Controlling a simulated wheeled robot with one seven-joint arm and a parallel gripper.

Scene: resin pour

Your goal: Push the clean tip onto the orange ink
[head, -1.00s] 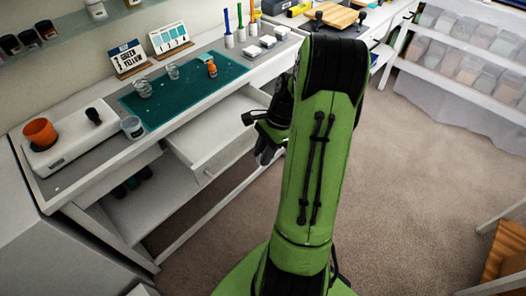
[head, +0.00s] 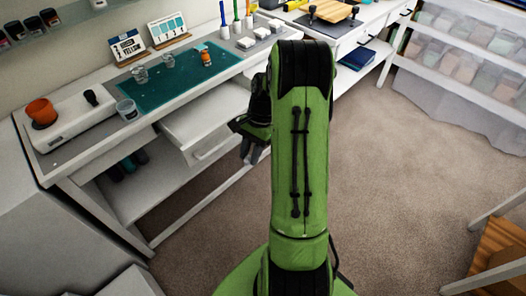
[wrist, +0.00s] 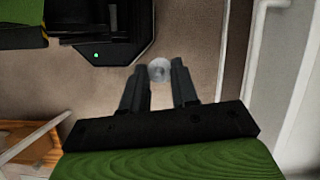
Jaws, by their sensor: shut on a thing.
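The orange ink looks to be the small orange bottle (head: 206,59) standing on the teal mat (head: 150,92) on the white workbench. My gripper (wrist: 161,80) is shut on a small, round, pale see-through thing (wrist: 160,69), seen between the fingertips in the wrist view. It may be the clean tip, but the picture is too coarse to be sure. In the head view my gripper (head: 249,152) hangs low in front of the bench, right of the open drawer and well away from the bottle. What it holds cannot be made out there.
An open drawer (head: 205,135) juts from the bench front. Clear cups (head: 139,74) stand on the mat, and a white device with an orange cup (head: 41,112) is at the left. White blocks (head: 247,43) lie right of the bottle. Carpet is clear at the right.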

